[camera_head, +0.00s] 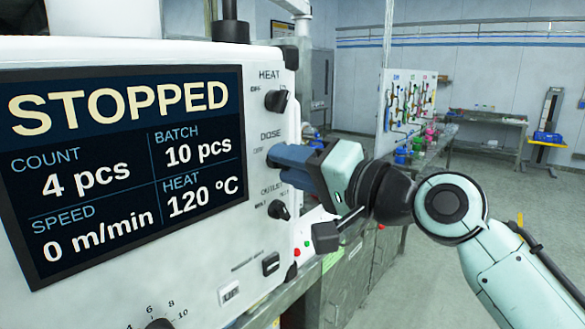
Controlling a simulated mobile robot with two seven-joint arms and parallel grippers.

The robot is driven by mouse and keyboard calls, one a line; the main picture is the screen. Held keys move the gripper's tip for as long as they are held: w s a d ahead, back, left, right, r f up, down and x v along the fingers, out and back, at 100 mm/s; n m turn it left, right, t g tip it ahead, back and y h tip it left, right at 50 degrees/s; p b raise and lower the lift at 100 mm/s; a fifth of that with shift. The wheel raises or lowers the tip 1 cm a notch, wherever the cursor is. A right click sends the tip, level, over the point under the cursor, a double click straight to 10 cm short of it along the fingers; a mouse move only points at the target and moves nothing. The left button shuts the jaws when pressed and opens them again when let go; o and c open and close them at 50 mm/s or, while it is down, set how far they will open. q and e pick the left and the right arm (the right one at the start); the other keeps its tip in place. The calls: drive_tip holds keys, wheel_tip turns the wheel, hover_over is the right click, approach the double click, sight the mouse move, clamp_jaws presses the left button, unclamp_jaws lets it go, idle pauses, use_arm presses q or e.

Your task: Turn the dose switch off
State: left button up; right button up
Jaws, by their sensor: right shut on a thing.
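The white control panel (232,55) fills the left side of the head view. Its right edge carries rotary switches labelled HEAT, DOSE and a third one below. The heat switch (276,101) and the lower black switch (278,210) are in plain view. The DOSE label (270,135) shows, but the dose switch is hidden behind my right gripper (274,165). The gripper's blue fingers reach to the panel at that spot and are shut on the switch. The screen (125,160) reads STOPPED, count 4 pcs, batch 10 pcs, speed 0 m/min, heat 120 °C. My left gripper is out of view.
A black rocker switch (270,264) and a white socket-like part (229,292) sit low on the panel. A dark lever (328,237) lies just below my right gripper. A workbench (487,118) stands at the back right, with open floor before it.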

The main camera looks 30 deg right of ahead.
idle(0.5)
drive_tip(key=o, duration=1)
drive_tip(key=shift+o, duration=0.2)
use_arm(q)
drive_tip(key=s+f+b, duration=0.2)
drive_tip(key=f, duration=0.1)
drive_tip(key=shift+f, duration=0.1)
use_arm(e)
drive_tip(key=v, duration=1.3)
drive_tip(key=shift+s, duration=0.15)
